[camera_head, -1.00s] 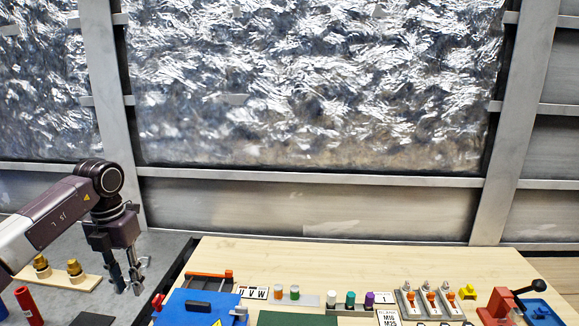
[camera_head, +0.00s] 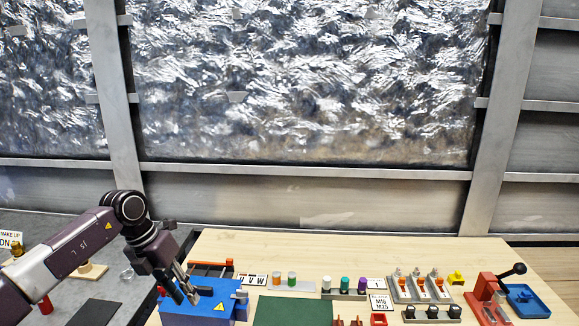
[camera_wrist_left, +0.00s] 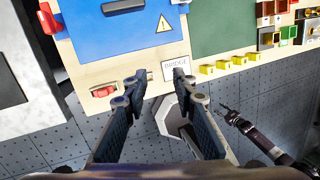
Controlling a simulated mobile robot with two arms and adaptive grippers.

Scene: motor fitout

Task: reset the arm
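My left gripper (camera_head: 184,290) hangs tilted over the left part of the blue box (camera_head: 213,305) in the head view. In the left wrist view, the left gripper (camera_wrist_left: 160,74) has its two fingers apart with nothing between them, so it is open and empty. The blue box with its yellow warning sign also shows there (camera_wrist_left: 115,30), beyond the fingertips. The right gripper (camera_wrist_left: 230,116) shows small at the right of the left wrist view, beside the board's edge. Whether it is open or shut is unclear.
The wooden board (camera_head: 330,250) carries a green plate (camera_head: 292,312), coloured caps, grey orange-marked parts (camera_head: 420,289) and a red lever tool (camera_head: 490,290). At left, the grey table (camera_head: 60,228) holds a red cylinder (camera_head: 46,305) and a black plate (camera_head: 95,313).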

